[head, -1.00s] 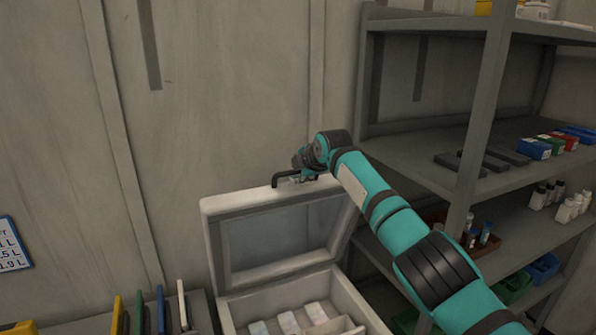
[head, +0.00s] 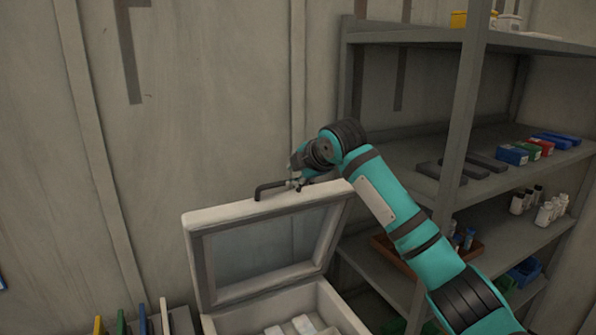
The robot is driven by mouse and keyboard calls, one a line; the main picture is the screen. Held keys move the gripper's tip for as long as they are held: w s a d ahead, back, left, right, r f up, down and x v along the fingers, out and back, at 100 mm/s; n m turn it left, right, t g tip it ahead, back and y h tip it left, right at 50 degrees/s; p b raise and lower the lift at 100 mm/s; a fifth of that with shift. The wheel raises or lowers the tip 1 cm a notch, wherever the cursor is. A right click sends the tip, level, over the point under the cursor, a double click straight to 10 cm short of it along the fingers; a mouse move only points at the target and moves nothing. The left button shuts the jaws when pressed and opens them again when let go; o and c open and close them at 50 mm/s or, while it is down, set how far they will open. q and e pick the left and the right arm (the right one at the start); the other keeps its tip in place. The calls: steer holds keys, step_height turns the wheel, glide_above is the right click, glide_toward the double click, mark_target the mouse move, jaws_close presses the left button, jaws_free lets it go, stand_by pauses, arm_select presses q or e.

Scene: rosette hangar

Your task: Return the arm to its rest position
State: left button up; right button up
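My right arm comes in from the lower right. Its gripper (head: 297,182) is at the top edge of the raised lid, by the right end of the dark lid handle (head: 270,187). The fingers are small and partly hidden by the wrist, so I cannot tell whether they are open or shut, or whether they touch the handle. The white case (head: 262,322) stands open below, its windowed lid (head: 270,240) tilted up toward the wall. My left gripper is not in view.
A grey shelf unit (head: 402,150) stands to the right, close behind my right arm. It holds small boxes (head: 512,154), white bottles (head: 545,213) and a brown tray (head: 395,255). Upright coloured panels (head: 143,322) stand left of the case.

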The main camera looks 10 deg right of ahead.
steer(key=shift+s+d+r, duration=0.15)
steer(key=shift+s+r, duration=0.2)
steer(key=shift+s, duration=0.2)
